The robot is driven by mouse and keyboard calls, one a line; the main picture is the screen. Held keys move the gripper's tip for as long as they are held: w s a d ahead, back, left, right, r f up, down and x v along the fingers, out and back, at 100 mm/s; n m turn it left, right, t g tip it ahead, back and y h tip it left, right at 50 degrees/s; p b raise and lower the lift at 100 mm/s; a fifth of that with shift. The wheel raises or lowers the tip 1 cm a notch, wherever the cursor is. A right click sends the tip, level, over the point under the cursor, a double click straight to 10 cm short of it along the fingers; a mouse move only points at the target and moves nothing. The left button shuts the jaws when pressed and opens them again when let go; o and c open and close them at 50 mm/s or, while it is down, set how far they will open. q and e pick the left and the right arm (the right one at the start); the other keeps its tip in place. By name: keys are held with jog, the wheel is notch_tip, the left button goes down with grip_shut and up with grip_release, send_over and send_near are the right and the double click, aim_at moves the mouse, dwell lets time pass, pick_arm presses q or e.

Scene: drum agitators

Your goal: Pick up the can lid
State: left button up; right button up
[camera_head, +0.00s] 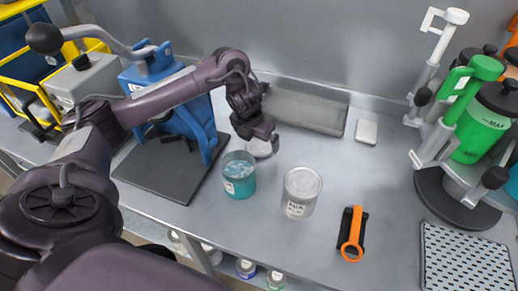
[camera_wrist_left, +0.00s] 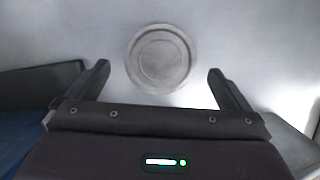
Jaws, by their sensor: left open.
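The can lid (camera_wrist_left: 160,59) is a round, grey metal disc with raised rings. In the left wrist view it lies on the grey surface, between and just beyond my open fingers. In the head view the lid (camera_head: 261,148) is partly hidden by my left gripper (camera_head: 264,137), which is over its far side. My left gripper also shows in the left wrist view (camera_wrist_left: 159,82), open and with nothing between its fingers. An open can with teal contents (camera_head: 240,182) stands just in front of the lid. My right gripper is out of view.
An orange-handled tool (camera_head: 352,236) lies further right.

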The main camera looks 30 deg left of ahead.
aim_at(259, 147)
pick_arm(q)
jog(key=shift+p+x, duration=0.35)
jog(key=shift+x, duration=0.9)
jog(key=c, duration=0.9)
jog(key=shift+r, duration=0.1)
